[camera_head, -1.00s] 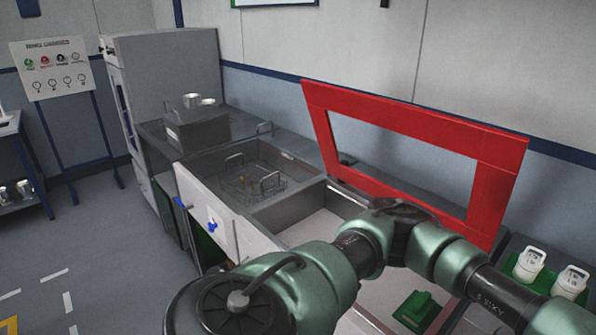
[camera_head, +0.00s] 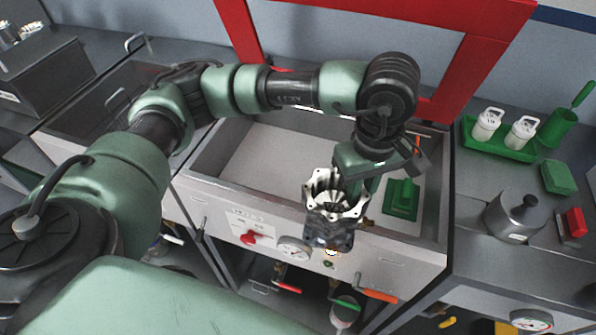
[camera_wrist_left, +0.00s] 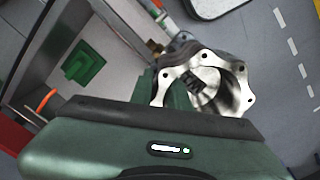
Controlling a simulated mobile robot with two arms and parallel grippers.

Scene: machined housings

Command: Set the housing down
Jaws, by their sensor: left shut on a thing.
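A machined metal housing (camera_head: 333,212) with a bright, lobed flange and a dark lower body is held by my left gripper (camera_head: 345,180). The housing hangs in front of the open wash basin (camera_head: 262,165), over its front edge in the head view. In the left wrist view the housing (camera_wrist_left: 240,92) shows its open bore and flange with bolt holes. My left gripper is shut on it; the fingertips are mostly hidden behind the housing and the wrist. My right gripper is not in view.
A green block with a handle (camera_head: 401,197) sits in the basin's right side. A raised red frame (camera_head: 480,50) stands behind. At right are a green tray (camera_head: 505,150) with white bottles, a metal can (camera_head: 517,215) and a red-topped item (camera_head: 575,222). The basin's left floor is clear.

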